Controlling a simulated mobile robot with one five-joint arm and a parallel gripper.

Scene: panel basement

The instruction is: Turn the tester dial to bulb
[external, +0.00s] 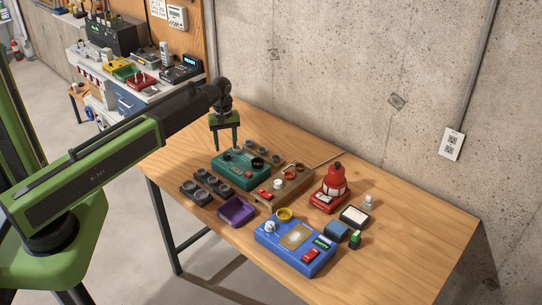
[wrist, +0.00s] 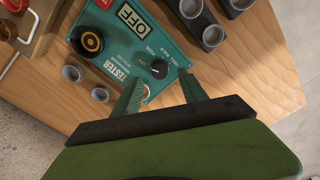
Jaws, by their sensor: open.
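The teal tester (external: 236,178) lies on the wooden table, and in the wrist view its face (wrist: 148,46) reads "TESTER". Its small black dial (wrist: 159,68) sits near the "CELL" and "BULB" marks. I cannot tell for sure which mark the dial points at. My gripper (external: 226,150) is open and empty, pointing down above the tester's far left part. In the wrist view the dial appears between and just beyond the fingertips (wrist: 161,79). I see no contact with it.
A black round socket (wrist: 88,40) is on the tester. Grey cups (external: 207,183) stand left of it. A wooden box (external: 280,187), a purple tray (external: 236,211), a blue device (external: 290,246) and a red lamp device (external: 332,186) lie nearby. The table's right part is clear.

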